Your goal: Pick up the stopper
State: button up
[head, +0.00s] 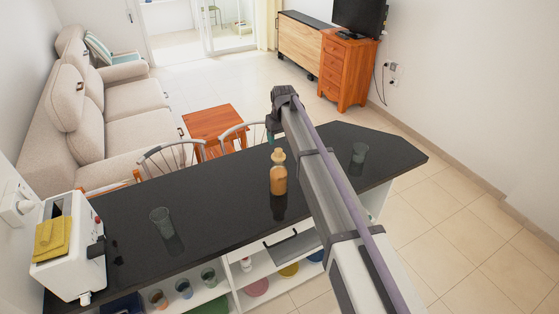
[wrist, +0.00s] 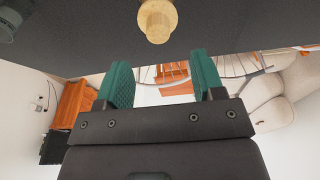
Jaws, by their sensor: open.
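The stopper (head: 278,156) is a small pale wooden plug in the neck of an amber bottle (head: 279,181), which stands upright on the dark counter. In the wrist view the stopper (wrist: 157,20) shows at the top edge, partly cut off, beyond the fingertips and roughly centred between them. My gripper (head: 271,136) is over the counter, a little above and behind the stopper in the head view. Its green fingers show spread and empty in the wrist view (wrist: 161,62), apart from the stopper.
A glass (head: 161,221) stands left on the counter (head: 225,205) and another glass (head: 359,152) right. A white toaster (head: 70,245) is at the left end. Chairs (head: 172,158) and a wooden table (head: 212,126) are behind. The counter between bottle and left glass is clear.

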aim_at(279, 150)
jog(key=f, duration=0.1)
jog(key=f+b, duration=0.1)
jog(key=f, duration=0.1)
jog(key=shift+w, duration=0.25)
jog(key=shift+f+b, duration=0.2)
jog(key=shift+b, duration=0.1)
jog(key=shift+a+r, duration=0.15)
jog(key=f+b, duration=0.3)
jog(key=w+f+b, duration=0.1)
jog(key=f+b, duration=0.1)
jog(key=shift+a+f, duration=0.15)
jog(key=shift+a, duration=0.05)
jog(key=shift+d+r, duration=0.1)
jog(key=shift+r, duration=0.15)
jog(key=c, duration=1)
